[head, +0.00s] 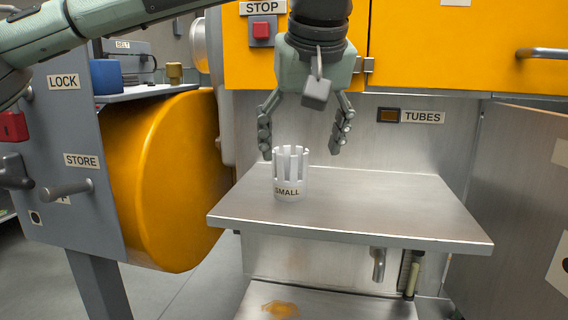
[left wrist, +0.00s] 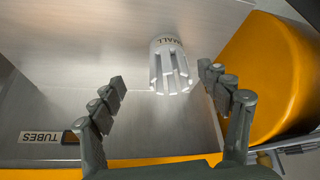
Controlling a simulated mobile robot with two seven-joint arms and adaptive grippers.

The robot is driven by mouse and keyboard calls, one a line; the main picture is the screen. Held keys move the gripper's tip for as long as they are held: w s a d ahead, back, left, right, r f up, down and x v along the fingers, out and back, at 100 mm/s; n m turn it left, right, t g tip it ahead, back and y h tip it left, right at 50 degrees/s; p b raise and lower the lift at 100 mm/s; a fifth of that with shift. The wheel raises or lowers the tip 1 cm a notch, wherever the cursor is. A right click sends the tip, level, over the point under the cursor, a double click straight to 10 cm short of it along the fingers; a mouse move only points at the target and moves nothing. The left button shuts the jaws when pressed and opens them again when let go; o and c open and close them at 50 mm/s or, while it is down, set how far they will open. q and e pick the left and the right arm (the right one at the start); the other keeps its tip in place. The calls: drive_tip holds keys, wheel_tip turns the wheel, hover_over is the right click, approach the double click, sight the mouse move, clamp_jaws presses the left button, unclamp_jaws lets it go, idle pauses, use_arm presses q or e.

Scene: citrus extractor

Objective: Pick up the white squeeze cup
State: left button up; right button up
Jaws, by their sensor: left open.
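The white squeeze cup (head: 289,184) stands upright on the metal shelf, with the label SMALL on its front and upright prongs around its top. My left gripper (head: 303,148) is above the cup, open and pointing down, with its fingers spread and nothing between them. In the left wrist view, the cup (left wrist: 172,66) lies ahead of my left gripper (left wrist: 163,88), nearer the right finger and apart from both. My right gripper is not in view.
The metal shelf (head: 400,213) is otherwise clear. Behind it are a steel wall with a TUBES label (head: 422,117) and orange panels above. A large orange drum (head: 165,180) stands left. A red STOP button (head: 261,30) is above. A spout (head: 378,264) hangs below the shelf.

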sight(290, 167)
use_arm(q)
drive_tip(key=shift+y, duration=0.3)
drive_tip(key=x, duration=0.4)
drive_tip(key=w+a+p+x, duration=0.1)
drive_tip(key=x, duration=0.2)
drive_tip(key=shift+r, duration=0.25)
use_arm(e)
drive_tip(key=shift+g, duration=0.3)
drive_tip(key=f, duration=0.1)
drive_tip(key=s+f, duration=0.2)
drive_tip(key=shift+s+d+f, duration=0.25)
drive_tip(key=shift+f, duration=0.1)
use_arm(q)
drive_tip(key=c, duration=1.5)
drive_tip(key=shift+o, duration=0.2)
drive_tip(key=shift+r, duration=0.1)
